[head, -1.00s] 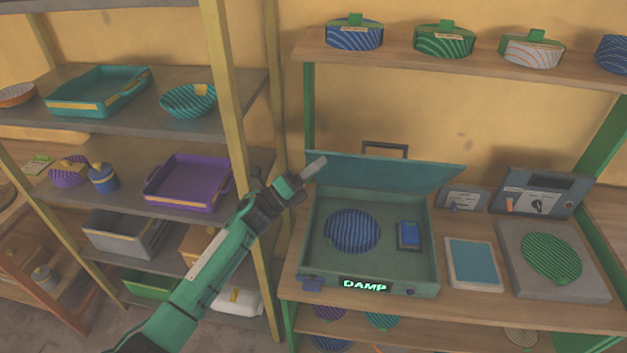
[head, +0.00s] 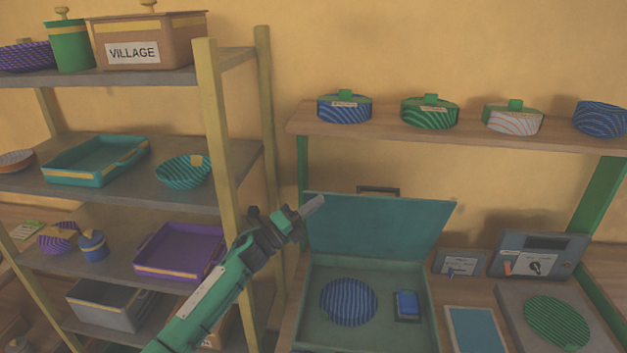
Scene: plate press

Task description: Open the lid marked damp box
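The damp box (head: 407,336) is a dark green case on the bench. Its teal lid (head: 378,225) stands raised at the back edge, inner face towards me. Inside lie a blue striped round plate (head: 349,302) and a small blue block (head: 407,304). The box's front with its label is below the picture now. My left gripper (head: 312,206) is at the lid's upper left corner, its grey tip overlapping that corner in the picture. I cannot tell whether it touches the lid, and only one finger shows clearly. My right gripper is not in view.
A blue pad (head: 476,332) and a grey slab with a green striped plate (head: 557,321) are right of the box. Control panels (head: 538,256) stand behind them. A shelf (head: 470,137) with lidded pots runs above. A shelving rack post (head: 222,150) stands close left.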

